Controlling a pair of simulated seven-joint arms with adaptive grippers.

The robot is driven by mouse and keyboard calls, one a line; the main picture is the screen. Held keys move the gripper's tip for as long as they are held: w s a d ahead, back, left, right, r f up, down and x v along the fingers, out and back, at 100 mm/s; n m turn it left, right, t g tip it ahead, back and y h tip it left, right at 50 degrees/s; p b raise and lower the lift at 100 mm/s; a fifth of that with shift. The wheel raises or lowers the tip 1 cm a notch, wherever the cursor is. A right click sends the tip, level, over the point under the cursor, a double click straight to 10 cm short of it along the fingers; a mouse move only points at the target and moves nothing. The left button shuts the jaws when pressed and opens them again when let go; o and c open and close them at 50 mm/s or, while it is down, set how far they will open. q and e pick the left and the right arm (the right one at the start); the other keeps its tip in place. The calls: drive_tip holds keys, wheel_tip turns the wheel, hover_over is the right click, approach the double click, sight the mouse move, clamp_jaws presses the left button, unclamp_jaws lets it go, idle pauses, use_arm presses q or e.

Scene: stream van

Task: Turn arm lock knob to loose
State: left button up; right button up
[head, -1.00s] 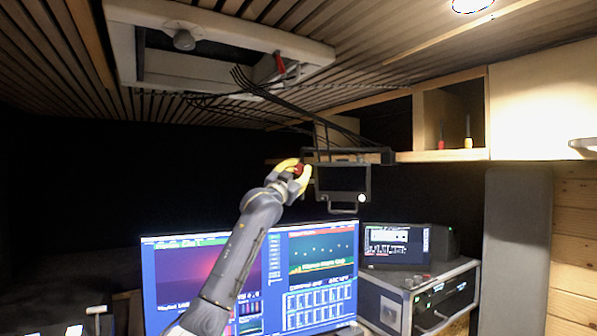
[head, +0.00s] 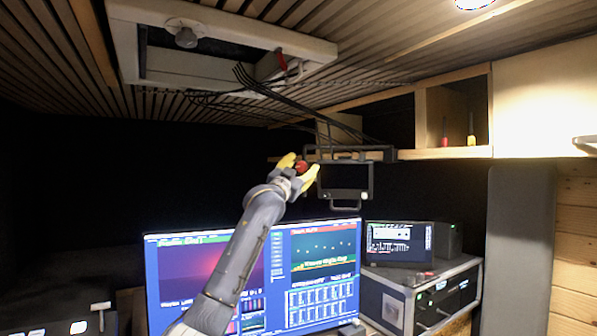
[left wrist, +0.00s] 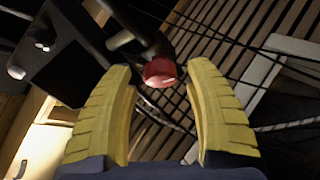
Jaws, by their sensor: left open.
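The red arm lock knob (head: 301,167) sits at the left side of the hanging dark monitor (head: 345,181). In the left wrist view the red knob (left wrist: 160,71) is on a dark arm joint, just beyond the fingertips and midway between them. My left gripper (head: 303,167) has yellow fingers and is open around the knob's position, with a gap on both sides in the wrist view (left wrist: 158,80). I cannot read the knob's setting. My right gripper is not in view.
Black cables (head: 318,120) run from the ceiling hatch frame (head: 220,45) to the rail above the monitor. A wooden shelf (head: 445,153) is to the right. Large lit screens (head: 315,265) stand below, beside a case (head: 415,300).

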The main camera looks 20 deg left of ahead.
use_arm(q)
drive_tip(key=v, duration=1.2)
idle(0.5)
